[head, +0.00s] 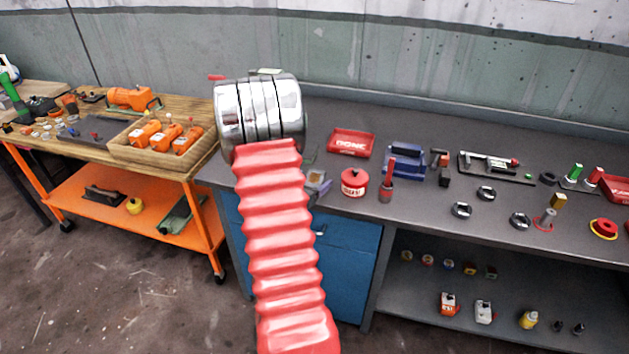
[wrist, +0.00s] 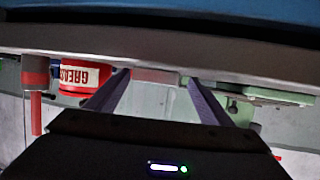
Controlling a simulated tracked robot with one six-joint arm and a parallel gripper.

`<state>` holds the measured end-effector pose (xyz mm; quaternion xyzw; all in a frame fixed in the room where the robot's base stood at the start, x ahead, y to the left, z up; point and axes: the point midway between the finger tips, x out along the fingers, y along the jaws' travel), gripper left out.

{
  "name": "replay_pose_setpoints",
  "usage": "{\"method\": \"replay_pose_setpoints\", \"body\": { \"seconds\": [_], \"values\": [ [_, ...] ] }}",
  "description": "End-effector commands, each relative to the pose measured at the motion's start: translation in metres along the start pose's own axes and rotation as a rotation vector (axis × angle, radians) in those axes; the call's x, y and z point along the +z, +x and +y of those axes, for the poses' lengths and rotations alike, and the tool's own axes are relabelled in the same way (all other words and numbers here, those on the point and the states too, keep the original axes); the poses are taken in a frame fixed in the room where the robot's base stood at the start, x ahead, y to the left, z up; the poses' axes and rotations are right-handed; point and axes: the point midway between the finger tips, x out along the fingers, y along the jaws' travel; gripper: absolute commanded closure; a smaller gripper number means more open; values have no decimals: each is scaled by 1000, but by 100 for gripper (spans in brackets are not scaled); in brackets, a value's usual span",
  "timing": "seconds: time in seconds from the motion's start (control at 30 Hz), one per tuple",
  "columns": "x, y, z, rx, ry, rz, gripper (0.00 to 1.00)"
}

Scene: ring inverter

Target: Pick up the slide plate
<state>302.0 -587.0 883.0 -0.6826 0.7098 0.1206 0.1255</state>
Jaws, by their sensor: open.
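My gripper (wrist: 158,78) shows in the wrist view as two dark purple-grey fingers. They are apart, with nothing held between them. The wrist picture is upside down, with the bench edge across its top. A flat greenish plate-like part (wrist: 262,96) lies right of the fingers there and may be the slide plate; I cannot tell for sure. A pale red shape, probably the red tray, shows beyond the fingertips. In the head view my red ribbed arm and its silver joint hide most of the gripper and the bench's left end.
A red grease can (head: 354,182) stands near the bench's front edge; it also shows in the wrist view (wrist: 82,76). A red tray (head: 351,142), a blue holder (head: 404,162) and several metal rings stand on the grey bench. An orange-framed cart (head: 150,200) stands left.

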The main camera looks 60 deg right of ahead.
Motion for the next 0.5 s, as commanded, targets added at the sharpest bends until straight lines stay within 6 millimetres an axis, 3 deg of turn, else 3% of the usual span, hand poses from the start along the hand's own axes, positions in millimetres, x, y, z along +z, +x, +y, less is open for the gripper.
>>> {"method": "replay_pose_setpoints", "body": {
  "seconds": [0.27, 0.5],
  "values": [
    [0, 0, 0, 0, 0, 0, 26],
    [0, 0, 0, 0, 0, 0, 43]
  ]
}}
